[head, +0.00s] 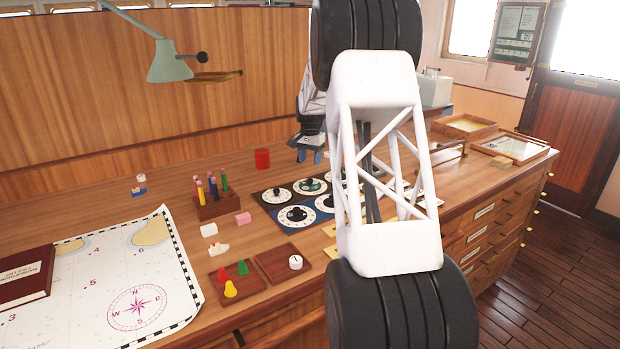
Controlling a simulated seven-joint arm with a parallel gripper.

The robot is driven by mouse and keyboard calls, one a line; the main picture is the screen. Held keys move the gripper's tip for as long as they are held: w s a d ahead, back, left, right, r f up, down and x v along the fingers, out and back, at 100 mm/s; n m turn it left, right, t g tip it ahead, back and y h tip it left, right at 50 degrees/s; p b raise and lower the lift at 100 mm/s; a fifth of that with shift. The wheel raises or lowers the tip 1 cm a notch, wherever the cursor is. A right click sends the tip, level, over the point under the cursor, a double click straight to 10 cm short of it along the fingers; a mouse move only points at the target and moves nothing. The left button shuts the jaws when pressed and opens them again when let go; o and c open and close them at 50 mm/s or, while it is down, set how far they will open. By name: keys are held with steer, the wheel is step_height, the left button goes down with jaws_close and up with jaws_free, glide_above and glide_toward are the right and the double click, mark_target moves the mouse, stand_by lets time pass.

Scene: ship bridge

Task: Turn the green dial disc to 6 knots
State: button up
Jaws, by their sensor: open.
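A dark dial panel (262,198) lies on the wooden desk and carries several white round dials. The dial with the green disc (311,185) is in its back row, right of a black-and-white dial (278,195). The green disc's setting is too small to read. My gripper (311,157) is open and empty, pointing down behind the panel's back edge, above and apart from the green dial. The white and black structure of my arm hides the panel's right part.
A red cylinder (262,159) stands just left of my gripper. A pen block (217,207), a pink block (243,218) and a tray with coloured pawns (222,291) are left of and in front of the panel. A chart (110,270) covers the desk's front left. A lamp (170,62) overhangs the back.

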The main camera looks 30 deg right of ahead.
mark_target(310, 179)
steer(key=shift+f, duration=0.1)
stand_by(0.3)
steer(key=shift+f, duration=3.85)
steer(key=c, duration=0.9)
steer(key=shift+c, duration=0.2)
